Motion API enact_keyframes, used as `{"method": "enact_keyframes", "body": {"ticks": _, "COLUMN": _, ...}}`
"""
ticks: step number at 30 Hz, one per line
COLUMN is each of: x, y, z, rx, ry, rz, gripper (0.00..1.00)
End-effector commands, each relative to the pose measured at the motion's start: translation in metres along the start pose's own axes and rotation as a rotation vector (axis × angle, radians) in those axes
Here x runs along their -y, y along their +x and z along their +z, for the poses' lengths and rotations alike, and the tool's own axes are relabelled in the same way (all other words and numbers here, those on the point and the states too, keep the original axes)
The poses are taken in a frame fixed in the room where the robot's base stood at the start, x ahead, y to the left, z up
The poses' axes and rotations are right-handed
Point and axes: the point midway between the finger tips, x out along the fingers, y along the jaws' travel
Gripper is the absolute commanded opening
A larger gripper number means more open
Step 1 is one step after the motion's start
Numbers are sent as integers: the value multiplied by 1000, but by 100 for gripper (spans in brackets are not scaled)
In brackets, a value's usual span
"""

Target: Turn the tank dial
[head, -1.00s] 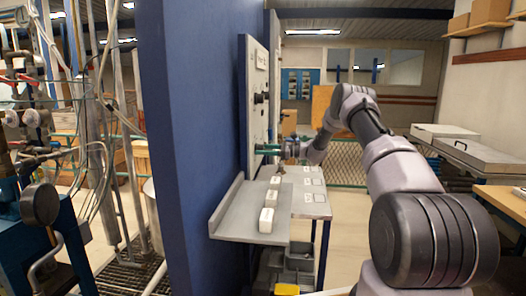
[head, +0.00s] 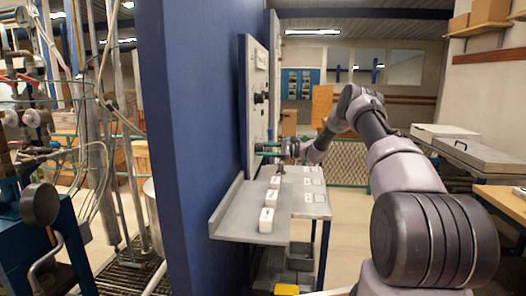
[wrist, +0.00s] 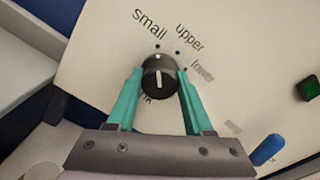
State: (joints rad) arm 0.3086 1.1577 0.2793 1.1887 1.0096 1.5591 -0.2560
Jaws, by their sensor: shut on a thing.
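The tank dial (wrist: 158,76) is a round black knob with a white pointer line, on a pale panel in the wrist view. Its line points up in that picture, toward the dot by "small". The labels "upper" and "lower" lie to its upper right. The label below it is mostly covered; only its end, "nk", shows. My gripper (wrist: 160,86) has its teal fingers on either side of the dial, shut on it. In the head view my gripper (head: 262,149) reaches the upright panel (head: 257,82) from the right; the dial is hidden there.
A green button (wrist: 306,88) and a blue part (wrist: 268,149) sit to the right in the wrist view. Below my gripper, a grey shelf (head: 238,222) holds several white blocks, including a near one (head: 267,220). A blue wall (head: 200,130) stands left.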

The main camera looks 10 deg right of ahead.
Motion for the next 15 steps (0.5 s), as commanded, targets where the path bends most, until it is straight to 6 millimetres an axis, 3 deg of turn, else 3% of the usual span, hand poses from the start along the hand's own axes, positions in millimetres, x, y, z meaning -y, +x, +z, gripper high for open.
{"method": "enact_keyframes", "body": {"ticks": 3, "x": -1, "y": -1, "z": -1, "rx": -3, "ry": 0, "rz": 1, "gripper": 0}}
{"method": "enact_keyframes", "body": {"ticks": 4, "x": -1, "y": -1, "z": -1, "rx": -3, "ry": 0, "rz": 1, "gripper": 55}}
{"method": "enact_keyframes", "body": {"ticks": 6, "x": -1, "y": -1, "z": -1, "rx": -3, "ry": 0, "rz": 1, "gripper": 82}}
{"method": "enact_keyframes", "body": {"ticks": 15, "x": 0, "y": -1, "z": 0, "rx": -2, "ry": 0, "rz": 0, "gripper": 82}}
